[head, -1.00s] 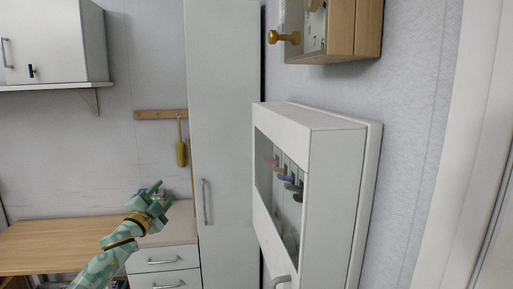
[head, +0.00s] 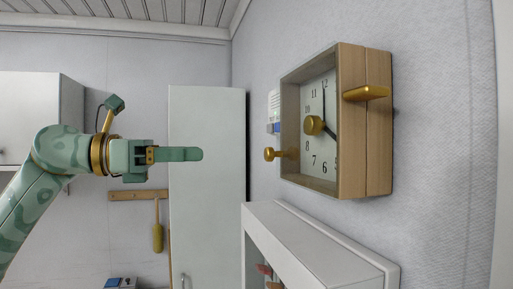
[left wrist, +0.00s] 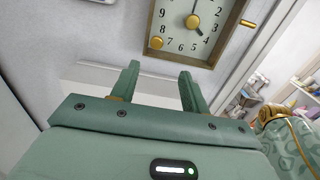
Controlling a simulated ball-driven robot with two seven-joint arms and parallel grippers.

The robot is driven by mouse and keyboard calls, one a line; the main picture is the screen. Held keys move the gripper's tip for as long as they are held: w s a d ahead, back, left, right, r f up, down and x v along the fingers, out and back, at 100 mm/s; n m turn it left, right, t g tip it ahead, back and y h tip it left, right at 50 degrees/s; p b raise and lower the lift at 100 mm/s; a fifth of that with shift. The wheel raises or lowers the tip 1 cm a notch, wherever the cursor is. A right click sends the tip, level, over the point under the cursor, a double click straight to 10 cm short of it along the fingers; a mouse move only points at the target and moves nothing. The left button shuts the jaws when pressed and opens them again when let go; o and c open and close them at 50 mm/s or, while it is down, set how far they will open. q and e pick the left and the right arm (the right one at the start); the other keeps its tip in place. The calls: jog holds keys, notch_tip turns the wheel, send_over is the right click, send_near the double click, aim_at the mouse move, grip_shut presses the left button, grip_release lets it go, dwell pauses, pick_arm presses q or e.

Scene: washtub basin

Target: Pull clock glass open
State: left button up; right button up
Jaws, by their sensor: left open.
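The wooden wall clock (head: 358,150) hangs at the right in the head view, its white dial (head: 316,112) facing left. A gold knob (head: 270,154) sticks out at the front of its lower part, and a gold handle (head: 366,93) is on its wooden side. The left wrist view shows the dial (left wrist: 187,25) head-on at the top, with the gold knob (left wrist: 157,43) at its lower left corner. My left gripper (head: 200,154) is left of the clock, apart from it and pointing right. Its two fingers (left wrist: 160,88) are spread and empty, below the clock in the wrist view. My right gripper is not seen.
A white wall cabinet (head: 310,250) with a glass front is below the clock. A tall white cupboard (head: 208,230) stands behind my left gripper. A yellow brush (head: 157,236) hangs from a wooden rail (head: 125,195). Open air lies between my gripper and the clock.

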aim_at(265, 153)
pick_arm(q)
jog(key=p+x, duration=0.3)
jog(key=x, duration=0.8)
jog(key=shift+w+d+p, duration=0.25)
jog(key=shift+w+p, duration=0.05)
jog(key=shift+w+d, duration=0.15)
jog(key=shift+d, duration=0.15)
jog(key=shift+w+d+f, duration=0.15)
jog(key=shift+w, duration=0.1)
jog(key=shift+s, duration=0.1)
grip_shut()
